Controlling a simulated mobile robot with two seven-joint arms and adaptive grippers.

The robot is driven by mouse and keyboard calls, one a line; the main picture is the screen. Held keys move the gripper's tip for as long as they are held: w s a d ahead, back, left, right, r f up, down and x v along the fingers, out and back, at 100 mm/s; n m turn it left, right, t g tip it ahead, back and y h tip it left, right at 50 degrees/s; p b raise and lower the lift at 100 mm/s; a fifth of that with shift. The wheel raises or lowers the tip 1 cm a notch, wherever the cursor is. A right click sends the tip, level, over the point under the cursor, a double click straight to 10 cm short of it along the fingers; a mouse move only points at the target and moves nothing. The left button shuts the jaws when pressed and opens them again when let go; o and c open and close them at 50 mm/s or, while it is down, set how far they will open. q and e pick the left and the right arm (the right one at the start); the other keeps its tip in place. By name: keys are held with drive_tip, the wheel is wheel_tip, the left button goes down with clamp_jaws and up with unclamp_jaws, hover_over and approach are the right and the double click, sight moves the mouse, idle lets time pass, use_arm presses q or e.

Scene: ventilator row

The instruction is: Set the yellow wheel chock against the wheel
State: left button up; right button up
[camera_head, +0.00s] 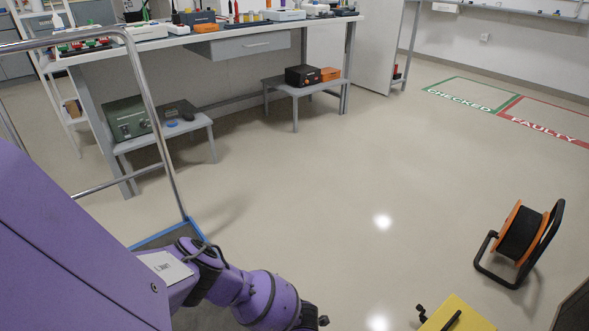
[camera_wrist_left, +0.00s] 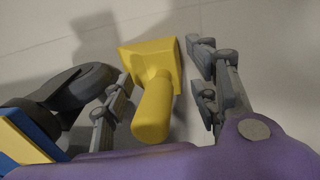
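The yellow wheel chock (camera_wrist_left: 153,62), a wedge block with a round handle (camera_wrist_left: 153,110), shows in the left wrist view. It sits on or just above the floor. My left gripper (camera_wrist_left: 165,95) is open, with its fingers on either side of the chock and a gap on the right side. The left finger is close to the block; I cannot tell whether it touches. The dark wheel (camera_wrist_left: 85,88) is to the left of the chock, with floor between them. In the head view the chock and wheel are hidden by my purple arm. My right gripper is not in view.
A trolley with a chrome handle (camera_head: 150,100) and a blue-edged deck (camera_head: 160,236) stands at left; its corner also shows in the left wrist view (camera_wrist_left: 28,140). An orange cable reel (camera_head: 520,232) and a yellow case (camera_head: 458,317) stand at right. The middle floor is clear.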

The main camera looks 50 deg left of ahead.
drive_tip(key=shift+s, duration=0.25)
use_arm(q)
drive_tip(key=shift+r, duration=0.25)
wheel_tip(320, 180, up, 12)
drive_tip(key=d+p, duration=0.1)
drive_tip(key=p, duration=0.5)
drive_tip(key=shift+d+f, duration=0.2)
drive_tip(key=shift+d, duration=0.2)
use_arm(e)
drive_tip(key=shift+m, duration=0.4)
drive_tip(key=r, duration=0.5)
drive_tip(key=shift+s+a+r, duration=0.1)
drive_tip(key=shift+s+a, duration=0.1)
